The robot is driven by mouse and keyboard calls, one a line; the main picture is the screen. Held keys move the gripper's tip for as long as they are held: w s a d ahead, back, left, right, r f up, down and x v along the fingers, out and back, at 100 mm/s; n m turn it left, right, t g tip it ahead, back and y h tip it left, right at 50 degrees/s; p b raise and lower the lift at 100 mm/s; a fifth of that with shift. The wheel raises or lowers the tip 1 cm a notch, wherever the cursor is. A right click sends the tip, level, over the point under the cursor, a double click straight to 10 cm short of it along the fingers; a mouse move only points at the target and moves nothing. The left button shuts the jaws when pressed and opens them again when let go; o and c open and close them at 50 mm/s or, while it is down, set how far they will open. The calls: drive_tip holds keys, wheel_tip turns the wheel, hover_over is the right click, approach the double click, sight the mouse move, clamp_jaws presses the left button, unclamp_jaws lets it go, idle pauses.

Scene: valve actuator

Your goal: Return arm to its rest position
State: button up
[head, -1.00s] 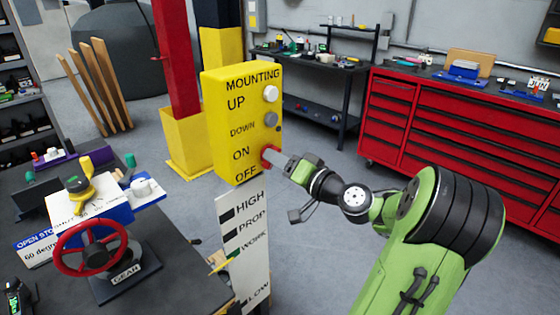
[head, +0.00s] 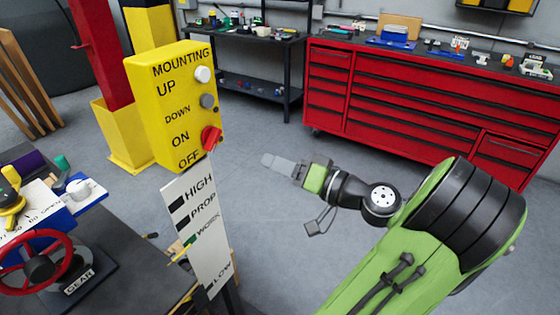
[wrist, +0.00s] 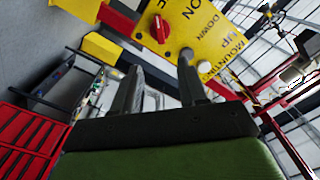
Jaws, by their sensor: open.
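My gripper (head: 270,161) is out in free air to the right of the yellow control box (head: 172,110) in the head view. In the wrist view my gripper (wrist: 160,72) shows two separate fingers with nothing between them. The box (wrist: 185,25) lies beyond the fingertips there. Its red knob (head: 211,138) is clear of the gripper, with a gap between them; the knob also shows in the wrist view (wrist: 160,29). My green and black arm reaches in from the lower right.
A white label board (head: 200,225) stands below the box. A red wheel valve (head: 40,262) sits on the dark table at the left. A red tool cabinet (head: 400,90) and a black workbench (head: 247,85) stand behind. Open grey floor lies around the gripper.

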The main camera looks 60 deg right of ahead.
drive_tip(key=shift+w+f, duration=0.1)
idle(0.5)
drive_tip(key=w+a+f+n+g+y, duration=0.25)
drive_tip(key=w+a+f+g, duration=0.2)
drive_tip(key=a, duration=0.35)
drive_tip(key=w+a+f+n+g+y, duration=0.25)
drive_tip(key=w+a+f+g, duration=0.2)
drive_tip(key=a, duration=0.35)
drive_tip(key=s+a+n+g+h, duration=0.3)
drive_tip(key=s+a+g+h, duration=0.1)
drive_tip(key=a, duration=0.4)
drive_tip(key=s+a+r+h, duration=0.1)
drive_tip(key=s+a+r, duration=0.1)
drive_tip(key=s, duration=0.7)
drive_tip(key=shift+a+r+n+t+h, duration=0.3)
drive_tip(key=shift+r+n, duration=0.1)
drive_tip(key=shift+r, duration=0.4)
